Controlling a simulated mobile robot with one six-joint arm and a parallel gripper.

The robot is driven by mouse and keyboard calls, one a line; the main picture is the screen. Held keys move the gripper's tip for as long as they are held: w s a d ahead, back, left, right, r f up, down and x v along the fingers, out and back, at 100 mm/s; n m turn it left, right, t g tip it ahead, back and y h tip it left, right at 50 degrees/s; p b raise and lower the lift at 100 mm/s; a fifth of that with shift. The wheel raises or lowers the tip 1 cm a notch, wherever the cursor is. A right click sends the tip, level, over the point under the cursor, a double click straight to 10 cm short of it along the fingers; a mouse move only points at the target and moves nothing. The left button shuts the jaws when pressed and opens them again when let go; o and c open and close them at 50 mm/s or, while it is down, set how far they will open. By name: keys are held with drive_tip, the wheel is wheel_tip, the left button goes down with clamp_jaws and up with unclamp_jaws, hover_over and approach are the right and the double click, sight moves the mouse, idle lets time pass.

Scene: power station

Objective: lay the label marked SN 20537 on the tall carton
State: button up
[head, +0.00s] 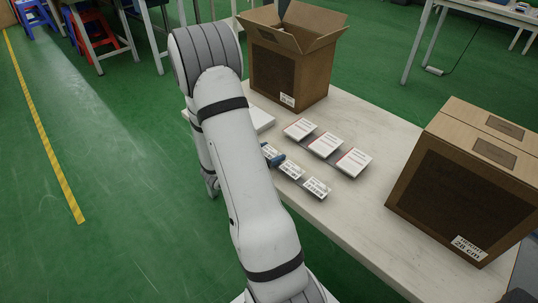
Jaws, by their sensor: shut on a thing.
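Three small white labels with barcodes lie in a row near the table's front edge: a left one (271,150), a middle one (291,170) and a right one (317,187). Their print is too small to read. My gripper (273,158), mostly hidden behind my arm, shows dark and blue parts at the left label and is shut on it. A closed carton (462,180) at the right bears a tag reading "HEIGHT 28 cm". An open carton (288,70) stands at the back with a small unreadable tag.
Three white and red cards (326,145) lie in a row behind the labels. A white flat thing (262,119) is partly hidden behind my arm. The pale table (375,120) is clear between the cartons. A dark object (284,12) sticks up from the open carton.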

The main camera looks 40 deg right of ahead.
drive_tip(key=shift+f, duration=0.2)
drive_tip(key=o, duration=0.9)
drive_tip(key=shift+r, duration=0.1)
